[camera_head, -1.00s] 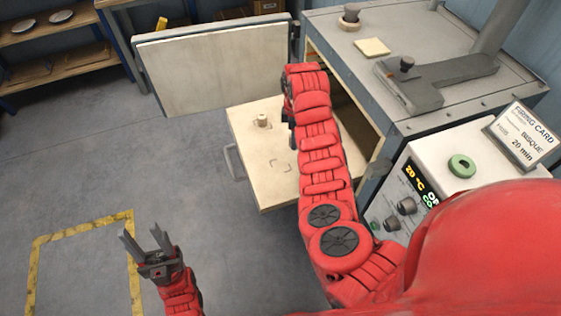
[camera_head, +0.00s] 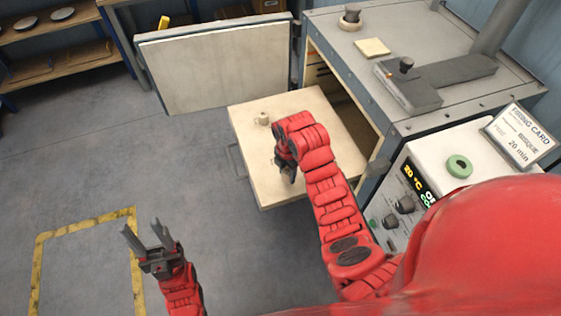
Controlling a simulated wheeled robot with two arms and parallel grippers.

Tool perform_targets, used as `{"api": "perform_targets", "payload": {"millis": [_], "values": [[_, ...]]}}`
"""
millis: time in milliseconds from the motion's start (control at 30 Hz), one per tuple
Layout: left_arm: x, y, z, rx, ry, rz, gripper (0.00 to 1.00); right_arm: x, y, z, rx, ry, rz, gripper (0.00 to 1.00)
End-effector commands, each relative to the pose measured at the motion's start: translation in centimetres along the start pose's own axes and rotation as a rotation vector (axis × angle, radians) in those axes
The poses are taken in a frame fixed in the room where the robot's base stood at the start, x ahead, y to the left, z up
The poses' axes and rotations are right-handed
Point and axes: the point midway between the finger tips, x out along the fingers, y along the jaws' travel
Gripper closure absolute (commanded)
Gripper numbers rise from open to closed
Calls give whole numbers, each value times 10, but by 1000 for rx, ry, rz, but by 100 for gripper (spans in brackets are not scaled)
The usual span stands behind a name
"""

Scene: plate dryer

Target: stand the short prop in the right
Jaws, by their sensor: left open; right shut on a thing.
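The pale shelf (camera_head: 258,178) is pulled out of the open kiln. One short pale prop (camera_head: 262,119) stands upright on its back-left part. My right gripper (camera_head: 289,175) points down over the front-middle of the shelf, to the right of and nearer than that prop. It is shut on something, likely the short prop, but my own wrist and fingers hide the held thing. I cannot tell whether it touches the shelf. The outlined marks there are covered too. My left gripper (camera_head: 146,240) is open and empty, above the floor at the lower left.
The kiln (camera_head: 440,50) stands at the right, its door (camera_head: 215,65) swung open behind the shelf. A control box (camera_head: 440,165) with a green ring (camera_head: 459,166) and a firing card (camera_head: 520,137) is at the right. The floor left of the shelf is clear.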

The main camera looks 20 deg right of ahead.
Motion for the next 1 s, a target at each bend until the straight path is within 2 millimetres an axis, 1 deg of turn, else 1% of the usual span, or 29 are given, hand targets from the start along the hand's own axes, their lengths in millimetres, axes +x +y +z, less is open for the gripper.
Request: {"api": "perform_targets", "payload": {"millis": [33,167,267,333,400,533,767,800,900,1000], "values": [[-15,1,3,0,0,0,50,6,12,5,0,1,6,100],[-39,2,7,0,0,0,50,11,34,18,1,0,5,100],[-60,3,10,0,0,0,50,16,50,26,3,1,4,100],[-73,4,12,0,0,0,50,14,60,32,-1,0,5,100],[-66,3,11,0,-1,0,50,8,66,35,2,1,0,100],[-68,3,11,0,0,0,50,8,74,41,2,1,-2,100],[-70,4,12,0,0,0,50,9,81,44,0,-2,0,100],[-64,3,11,0,-1,0,50,10,80,43,0,0,-5,100],[-53,3,9,0,0,0,50,21,79,43,0,0,-5,100],[-49,2,8,0,0,0,50,33,80,43,-1,0,-4,100]]}}
